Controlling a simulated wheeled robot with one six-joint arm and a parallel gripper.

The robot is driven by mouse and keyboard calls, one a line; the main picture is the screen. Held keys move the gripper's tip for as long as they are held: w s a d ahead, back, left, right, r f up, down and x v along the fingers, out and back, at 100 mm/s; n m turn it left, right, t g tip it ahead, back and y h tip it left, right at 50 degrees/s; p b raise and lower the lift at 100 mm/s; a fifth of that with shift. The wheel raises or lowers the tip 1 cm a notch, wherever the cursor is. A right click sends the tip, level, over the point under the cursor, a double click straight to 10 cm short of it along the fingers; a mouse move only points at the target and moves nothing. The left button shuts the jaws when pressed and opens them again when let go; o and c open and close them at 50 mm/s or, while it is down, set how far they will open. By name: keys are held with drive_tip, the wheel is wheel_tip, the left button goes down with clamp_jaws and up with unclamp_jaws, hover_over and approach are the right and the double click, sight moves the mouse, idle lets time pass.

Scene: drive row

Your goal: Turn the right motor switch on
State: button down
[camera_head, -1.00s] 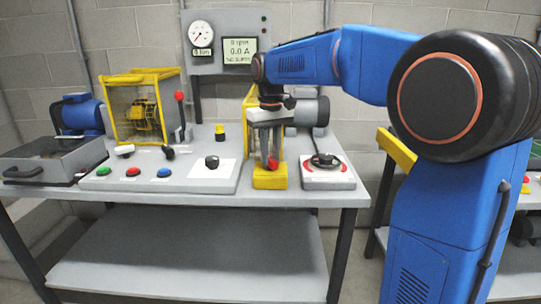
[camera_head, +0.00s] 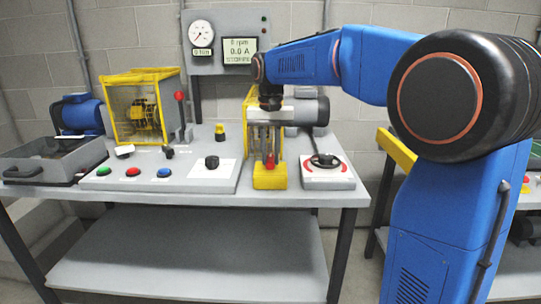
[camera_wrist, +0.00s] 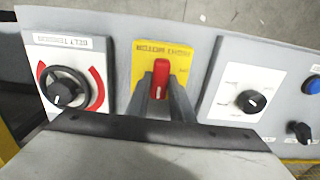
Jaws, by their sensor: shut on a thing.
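The right motor switch is a red handle (camera_wrist: 161,72) with a white mark on a yellow plate (camera_wrist: 180,60) in the wrist view. The plate's lettering appears upside down. In the head view the red handle (camera_head: 269,160) sits on the yellow block (camera_head: 270,180) at the bench's front edge. My gripper (camera_wrist: 166,92) points down, with its fingers on both sides of the handle and shut on it. The handle lies in line with the plate's long direction in the wrist view.
A black belt tension knob (camera_head: 325,160) is right of the switch. A black rotary knob (camera_head: 211,162) is to its left, with green, red and blue buttons beyond. A yellow guard frame (camera_head: 249,115) stands close behind my gripper. A display (camera_head: 240,51) hangs on the wall.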

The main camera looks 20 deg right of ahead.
sight(271, 158)
idle(0.3)
drive_tip(key=c, duration=1.6)
unclamp_jaws()
drive_tip(key=shift+o, duration=0.2)
drive_tip(key=shift+r, duration=0.1)
wheel_tip(271, 158, up, 17)
drive_tip(key=shift+r, duration=0.15)
drive_tip(key=s+d+f+n+t, duration=0.2)
drive_tip(key=s+d+f, duration=0.1)
drive_tip(key=s+f, duration=1.2)
drive_tip(key=s+d+f+n+t, duration=0.1)
drive_tip(key=s+d+f, duration=0.3)
drive_tip(key=s+f, duration=1.2)
drive_tip(key=shift+s+n+t, duration=0.4)
drive_tip(key=shift+s+t, duration=0.5)
drive_tip(key=shift+s, duration=0.15)
